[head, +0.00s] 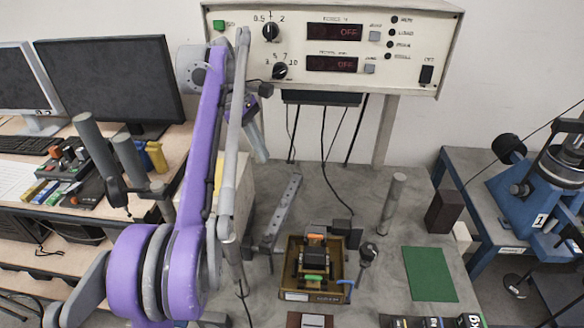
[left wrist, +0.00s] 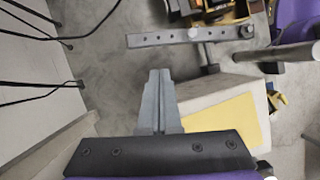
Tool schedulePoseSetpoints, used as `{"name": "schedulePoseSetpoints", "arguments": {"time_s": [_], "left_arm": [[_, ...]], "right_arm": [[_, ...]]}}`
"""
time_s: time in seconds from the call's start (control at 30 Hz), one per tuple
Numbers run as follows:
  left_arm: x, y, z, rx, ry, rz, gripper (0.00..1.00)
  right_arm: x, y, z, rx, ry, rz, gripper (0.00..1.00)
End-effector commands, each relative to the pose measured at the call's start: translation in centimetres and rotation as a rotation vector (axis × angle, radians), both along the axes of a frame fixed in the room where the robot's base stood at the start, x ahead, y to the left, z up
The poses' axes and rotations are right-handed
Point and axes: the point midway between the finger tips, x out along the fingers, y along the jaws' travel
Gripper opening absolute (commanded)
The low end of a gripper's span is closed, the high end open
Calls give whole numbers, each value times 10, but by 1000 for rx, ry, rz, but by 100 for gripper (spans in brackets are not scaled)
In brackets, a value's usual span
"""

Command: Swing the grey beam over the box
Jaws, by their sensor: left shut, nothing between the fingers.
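The grey beam (head: 283,212), a flat bar with holes, stands out over the grey table left of the box, its long side running away from me. It also shows near the top of the left wrist view (left wrist: 178,38). The box (head: 289,295) is a brown open tray holding dark parts with orange and green pieces. The beam lies beside it, not over it. My left gripper (head: 261,156) is shut and empty, beyond and left of the beam's far end. Its closed fingers (left wrist: 159,74) point toward the beam in the left wrist view, apart from it. My right gripper is not in view.
A pale block with a yellow top (left wrist: 228,128) is close beside my left gripper. A grey post (head: 391,204), a dark block (head: 444,211) and a green mat (head: 430,274) are on the right. A control panel (head: 335,45) with hanging cables is at the back.

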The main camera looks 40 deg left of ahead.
Motion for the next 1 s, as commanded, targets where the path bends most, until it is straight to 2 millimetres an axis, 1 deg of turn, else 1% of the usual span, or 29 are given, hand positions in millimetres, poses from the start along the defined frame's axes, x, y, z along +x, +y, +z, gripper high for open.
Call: {"name": "schedulePoseSetpoints", "arguments": {"time_s": [0.07, 0.17, 0.5, 0.63, 0.8, 1.0], "left_arm": [[0, -1, -2, 0, 0, 0, 0], [1, -4, -11, 0, 1, -1, 0], [7, -25, -67, 0, 0, -2, 0], [9, -32, -82, 0, 1, -1, 0], [10, -35, -92, 0, 0, -1, 0], [10, -36, -93, 0, 0, 0, 0]], "right_arm": [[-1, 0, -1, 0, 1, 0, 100], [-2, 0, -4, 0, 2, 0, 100], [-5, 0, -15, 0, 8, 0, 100], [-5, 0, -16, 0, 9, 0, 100], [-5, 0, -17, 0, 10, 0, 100], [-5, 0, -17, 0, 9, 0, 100]]}}
